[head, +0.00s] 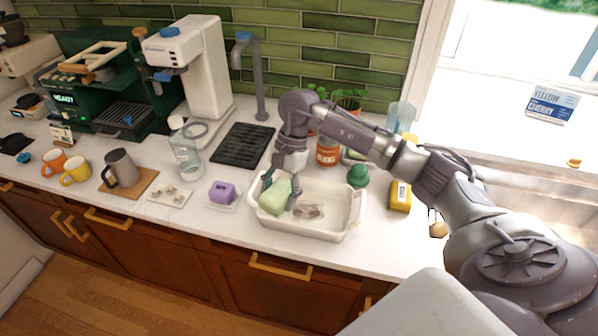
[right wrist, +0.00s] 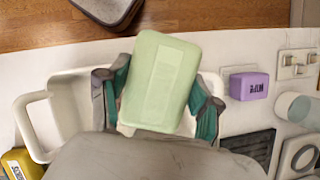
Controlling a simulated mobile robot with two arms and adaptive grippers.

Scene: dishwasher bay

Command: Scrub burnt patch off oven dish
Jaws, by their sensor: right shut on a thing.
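The white oven dish (head: 338,228) stands on the counter below my right arm, and its rim and handle (right wrist: 38,125) show in the right wrist view. A brownish burnt patch (head: 307,210) lies on its floor, right of the sponge. My right gripper (head: 279,184) is shut on a light green sponge (head: 273,197), which sits inside the dish at its left end. In the right wrist view the sponge (right wrist: 160,82) is between both fingers. I cannot tell whether its underside touches the dish floor. My left gripper is not in view.
A purple block (head: 222,192) sits left of the dish, and a yellow box (head: 400,197) stands to its right. A green object (head: 358,175), a jar (head: 327,152) and plants are behind it. A black mat (head: 243,145) lies back left. The counter's front edge runs close before the dish.

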